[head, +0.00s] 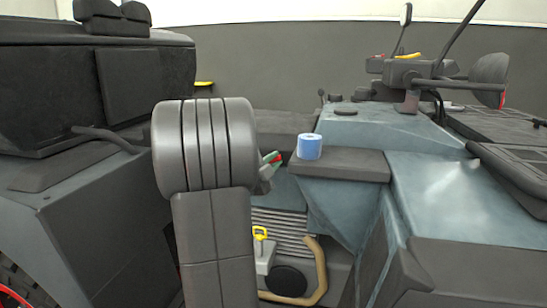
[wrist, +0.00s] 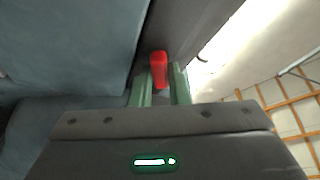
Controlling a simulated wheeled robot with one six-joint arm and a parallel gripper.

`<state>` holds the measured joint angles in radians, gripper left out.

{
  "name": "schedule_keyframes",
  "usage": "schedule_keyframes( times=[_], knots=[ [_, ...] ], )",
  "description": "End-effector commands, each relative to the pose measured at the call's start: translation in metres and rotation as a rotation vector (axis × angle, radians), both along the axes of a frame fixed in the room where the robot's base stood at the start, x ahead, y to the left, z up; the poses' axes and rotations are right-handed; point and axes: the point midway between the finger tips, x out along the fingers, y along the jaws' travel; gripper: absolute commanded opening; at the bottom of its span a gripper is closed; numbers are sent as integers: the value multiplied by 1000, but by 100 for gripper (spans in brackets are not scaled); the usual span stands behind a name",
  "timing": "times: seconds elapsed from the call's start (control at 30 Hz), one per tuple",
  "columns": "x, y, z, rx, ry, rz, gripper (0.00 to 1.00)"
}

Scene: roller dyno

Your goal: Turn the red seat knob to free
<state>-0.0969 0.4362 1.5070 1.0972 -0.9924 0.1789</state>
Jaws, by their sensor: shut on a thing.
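The red seat knob (wrist: 159,68) shows in the wrist view as a short, rounded red handle. My gripper (wrist: 160,85) is shut on it, with one green finger on each side of its lower part. The knob's rounded end sticks out past the fingers, and its base is hidden. In the head view my gripper (head: 271,163) appears small behind my dark grey arm, beside the vehicle's seat area. Only a bit of red shows at its fingers there. The knob's setting cannot be read.
A blue and white roll (head: 309,147) stands on a grey ledge (head: 345,165) close to the right of my gripper. A yellow-topped lever (head: 260,233) and a tan curved handle (head: 321,270) are below. A large dark seat-like block (head: 95,90) stands at the left.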

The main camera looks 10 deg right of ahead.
Motion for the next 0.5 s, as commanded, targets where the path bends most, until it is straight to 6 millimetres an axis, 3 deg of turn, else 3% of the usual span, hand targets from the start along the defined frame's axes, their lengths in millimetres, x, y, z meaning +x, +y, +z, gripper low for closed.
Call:
schedule_keyframes(
  times=[0.5],
  knots=[
    [1, 2, 3, 226, -97, 5, 0]
  ],
)
